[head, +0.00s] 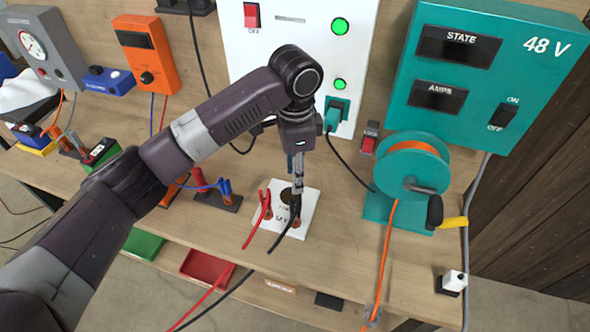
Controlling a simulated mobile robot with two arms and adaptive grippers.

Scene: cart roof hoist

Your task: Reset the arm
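My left arm comes in from the left and bends down over the bench. Its gripper (297,186) points down at a white plate (271,222) with round terminals. The fingers show side-on, right above a black clip (294,208) with a black lead. I cannot tell whether they hold the clip or are only close to it. A red clip (265,203) with a red lead sits on the left side of the same plate. My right gripper is not in view.
A white panel with green lamps (340,26) stands behind my arm. A teal 48 V box (470,100) and a cable reel (412,165) with a crank stand at the right. Meters and coloured clips crowd the left. The bench's front right (335,265) is mostly clear.

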